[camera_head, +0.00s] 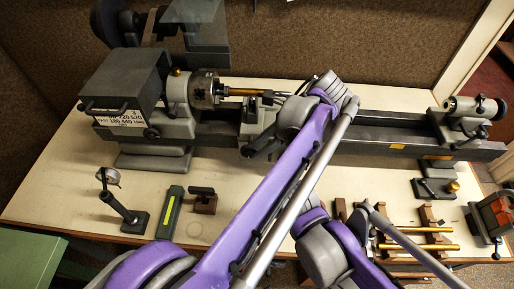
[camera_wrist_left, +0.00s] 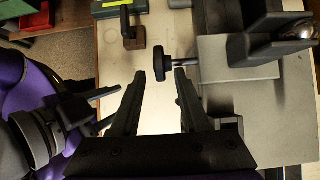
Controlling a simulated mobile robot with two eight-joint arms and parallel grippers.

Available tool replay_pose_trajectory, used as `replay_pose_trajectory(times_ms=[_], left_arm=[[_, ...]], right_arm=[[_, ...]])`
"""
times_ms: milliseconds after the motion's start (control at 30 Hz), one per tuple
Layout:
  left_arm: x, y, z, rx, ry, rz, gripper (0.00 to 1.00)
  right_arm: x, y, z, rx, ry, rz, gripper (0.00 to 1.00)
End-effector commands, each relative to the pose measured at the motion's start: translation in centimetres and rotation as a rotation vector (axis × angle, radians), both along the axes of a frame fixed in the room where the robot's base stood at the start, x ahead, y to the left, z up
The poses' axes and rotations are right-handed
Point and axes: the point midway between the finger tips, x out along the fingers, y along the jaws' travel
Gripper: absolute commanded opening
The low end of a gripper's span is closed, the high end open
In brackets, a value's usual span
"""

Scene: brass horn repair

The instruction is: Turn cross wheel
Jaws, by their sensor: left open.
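The cross wheel is a small black knob on a short metal shaft at the front of the lathe. It shows clearly in the left wrist view (camera_wrist_left: 160,60), with its shaft pointing right toward the lathe. My left gripper (camera_wrist_left: 160,75) is open, with one fingertip on each side of the wheel, close to it; I cannot tell whether they touch it. In the head view my purple left arm crosses the lathe and hides much of the gripper and carriage. Part of my other purple arm (camera_head: 335,250) shows at the bottom; its jaws are unclear.
The lathe chuck (camera_head: 206,90) and tailstock (camera_head: 473,112) stand behind. A gauge on a stand (camera_head: 125,208), a green case (camera_head: 171,212) and a brown block (camera_head: 203,201) sit in front on the cream bench. Brass rods (camera_head: 425,230) lie at right.

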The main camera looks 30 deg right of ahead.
Motion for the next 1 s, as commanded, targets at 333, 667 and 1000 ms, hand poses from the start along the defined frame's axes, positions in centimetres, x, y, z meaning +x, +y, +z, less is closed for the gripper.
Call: replay_pose_trajectory(times_ms=[333,667,1000], left_arm=[[-2.1,-3.5,5.6,0.0,0.002,-0.002,0.45],[-2.7,-4.4,7.2,0.0,0.002,0.0,0.45],[-1.6,-2.6,7.1,-0.033,-0.007,0.051,0.45]], right_arm=[[0.2,0.0,0.5,0.0,-0.004,0.0,0.5],[0.3,0.0,0.7,0.0,-0.006,0.0,0.5],[0.3,0.0,0.7,0.0,-0.006,0.0,0.45]])
